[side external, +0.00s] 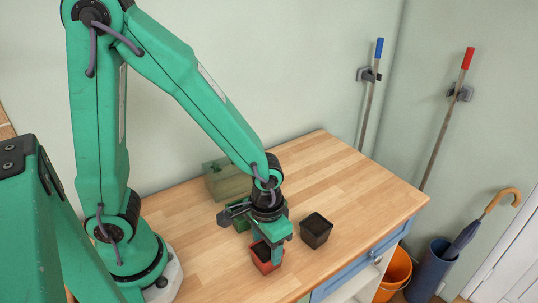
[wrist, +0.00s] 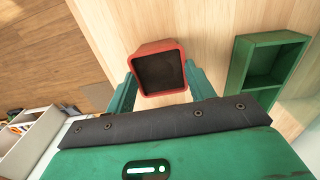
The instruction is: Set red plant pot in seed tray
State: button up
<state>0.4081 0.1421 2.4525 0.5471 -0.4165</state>
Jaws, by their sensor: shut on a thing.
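The red plant pot (side external: 264,258) is square, with dark soil-like filling. In the wrist view the red pot (wrist: 184,52) sits upright between the two green fingers of my gripper (wrist: 160,74). My gripper (side external: 272,250) is shut on it near the front edge of the table; I cannot tell whether its base touches the wood. The green seed tray (wrist: 238,60) lies to the right in the wrist view, with two empty compartments showing. In the side view the seed tray (side external: 241,226) is mostly hidden behind my gripper.
A black square pot (side external: 316,231) stands on the table right of my gripper. A green wooden box (side external: 226,183) stands at the back by the wall. The right part of the wooden table (side external: 350,185) is clear. An orange bucket (side external: 396,272) is on the floor.

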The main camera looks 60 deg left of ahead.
jog(key=shift+r, duration=0.2)
jog(key=shift+r, duration=0.8)
notch_tip(320, 180, up, 2)
jog(key=shift+s+d+r, duration=0.15)
jog(key=shift+r, duration=0.05)
jog(key=s+d+r, duration=0.6)
jog(key=s, duration=0.3)
jog(key=shift+d+r, duration=0.25)
jog(key=shift+r, duration=0.05)
jog(key=shift+s, duration=0.1)
jog(key=n, duration=1.7)
send_near(267, 252)
jog(key=s+a+r, duration=0.1)
jog(key=a+r, duration=0.4)
jog(key=w+a+f, duration=0.4)
jog(key=a+f, duration=0.3)
jog(key=a, duration=0.3)
jog(key=shift+w+a+f, duration=0.2)
